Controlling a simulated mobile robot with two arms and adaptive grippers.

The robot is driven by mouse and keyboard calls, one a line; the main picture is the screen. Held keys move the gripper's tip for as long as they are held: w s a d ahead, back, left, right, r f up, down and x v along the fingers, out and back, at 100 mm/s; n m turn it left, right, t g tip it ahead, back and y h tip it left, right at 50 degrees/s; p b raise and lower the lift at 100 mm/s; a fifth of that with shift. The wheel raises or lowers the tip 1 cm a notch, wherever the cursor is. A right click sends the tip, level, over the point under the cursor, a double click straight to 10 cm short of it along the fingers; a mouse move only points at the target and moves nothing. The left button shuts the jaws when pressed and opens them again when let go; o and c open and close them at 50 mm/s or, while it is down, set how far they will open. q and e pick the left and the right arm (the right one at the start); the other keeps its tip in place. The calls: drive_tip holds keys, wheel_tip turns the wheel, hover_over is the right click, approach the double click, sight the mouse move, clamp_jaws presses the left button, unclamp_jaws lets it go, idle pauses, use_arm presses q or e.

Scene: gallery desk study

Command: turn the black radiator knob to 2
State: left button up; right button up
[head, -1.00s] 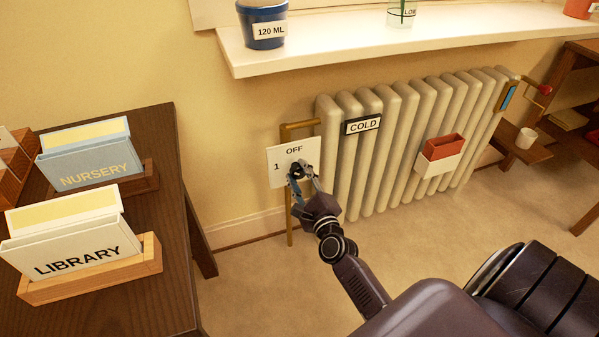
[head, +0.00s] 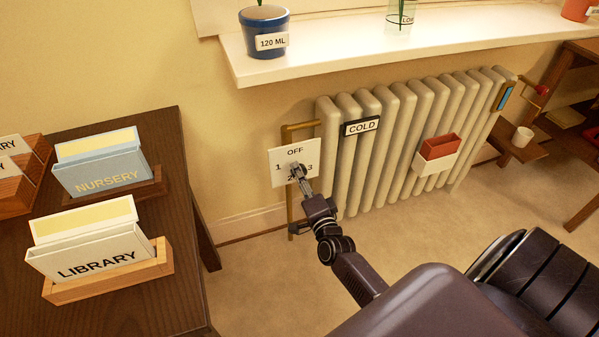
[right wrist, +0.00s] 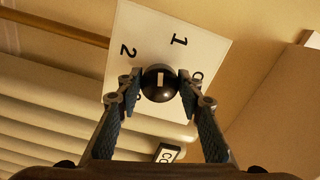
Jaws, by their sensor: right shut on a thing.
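The black radiator knob (right wrist: 160,83) sits on a white dial plate (head: 282,156) by the radiator's left end. My right gripper (head: 298,172) is shut on the knob. In the right wrist view the two fingers of my right gripper (right wrist: 160,86) hold it from both sides. A short white mark on the knob runs up and down in the picture, roughly toward the gap between 1 and 2. My left gripper is not in view.
The radiator (head: 400,150) with a COLD label (head: 362,126) stands right of the plate. A brass pipe (head: 290,215) runs behind the plate. A white sill (head: 350,55) juts out above. A dark desk (head: 190,250) with card boxes is at left. The floor between is clear.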

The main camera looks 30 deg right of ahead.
use_arm(q)
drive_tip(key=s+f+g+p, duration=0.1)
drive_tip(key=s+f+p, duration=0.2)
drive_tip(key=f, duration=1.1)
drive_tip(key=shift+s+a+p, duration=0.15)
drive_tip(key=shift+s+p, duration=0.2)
drive_tip(key=shift+p, duration=0.05)
use_arm(e)
drive_tip(key=shift+d+f+n, duration=0.1)
drive_tip(key=shift+f+n, duration=0.05)
drive_tip(key=shift+n, duration=5.25)
drive_tip(key=o, duration=1.1)
drive_tip(key=shift+s, duration=0.1)
drive_tip(key=v, duration=1.1)
drive_tip(key=shift+s, duration=0.4)
